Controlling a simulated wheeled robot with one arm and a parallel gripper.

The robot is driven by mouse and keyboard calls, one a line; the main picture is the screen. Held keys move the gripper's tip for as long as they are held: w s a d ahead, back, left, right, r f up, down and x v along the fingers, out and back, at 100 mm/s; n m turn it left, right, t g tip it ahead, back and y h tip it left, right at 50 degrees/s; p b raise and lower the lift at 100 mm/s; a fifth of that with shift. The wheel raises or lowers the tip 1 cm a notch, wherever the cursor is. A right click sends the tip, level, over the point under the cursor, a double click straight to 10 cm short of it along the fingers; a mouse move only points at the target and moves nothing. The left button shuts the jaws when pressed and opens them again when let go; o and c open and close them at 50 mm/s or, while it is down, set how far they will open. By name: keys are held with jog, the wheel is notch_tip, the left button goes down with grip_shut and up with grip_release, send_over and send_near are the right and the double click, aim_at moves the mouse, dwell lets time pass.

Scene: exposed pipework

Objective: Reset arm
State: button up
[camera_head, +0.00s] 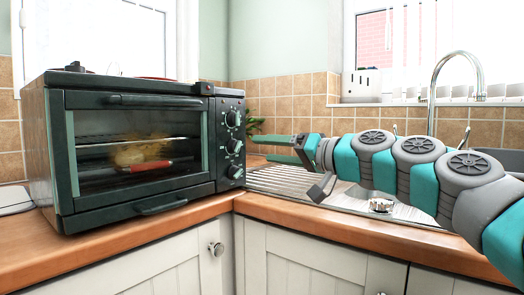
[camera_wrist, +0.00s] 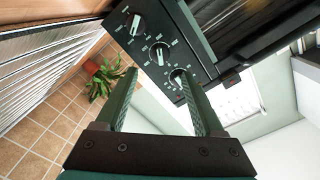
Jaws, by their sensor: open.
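My arm reaches in from the right in the head view, over the sink. My gripper (camera_head: 283,149) is to the right of the toaster oven, near its control knobs. In the wrist view my gripper (camera_wrist: 160,85) has its two green fingers spread apart with nothing between them. The oven's knob panel (camera_wrist: 157,45) lies beyond the fingertips there. I cannot tell the exact gap between fingers and knobs.
The dark green toaster oven (camera_head: 135,103) stands on the wooden counter (camera_head: 120,246), its glass door shut, with food and a red-handled item inside. A metal sink (camera_head: 290,182) with a tall tap (camera_head: 480,75) is at right. A potted plant (camera_wrist: 102,75) stands behind.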

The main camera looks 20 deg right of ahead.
jog(key=shift+a, duration=0.1)
dwell(0.3)
jog(key=s+a+f+n+g, duration=0.3)
jog(key=s+a+f+g, duration=0.25)
jog(key=a+f, duration=0.45)
jog(key=s+a+f+g+h, duration=0.2)
jog(key=s+a+f, duration=0.15)
jog(key=f, duration=0.35)
jog(key=s+a+f+g+h, duration=0.2)
jog(key=s+f, duration=0.3)
jog(key=f, duration=0.1)
jog(key=s+d+f+g+h, duration=0.3)
jog(key=s+d+f, duration=0.2)
jog(key=s+f, duration=0.5)
jog(key=s+d+f+m+g+h+p, duration=0.1)
jog(key=s+d+f+g+h, duration=0.2)
jog(key=s+d+f, duration=0.3)
jog(key=s+f+g, duration=0.1)
jog(key=s+f, duration=0.3)
jog(key=s, duration=0.3)
jog(key=shift+f+m+h, duration=0.15)
jog(key=shift+m+h, duration=0.15)
jog(key=shift+a, duration=0.1)
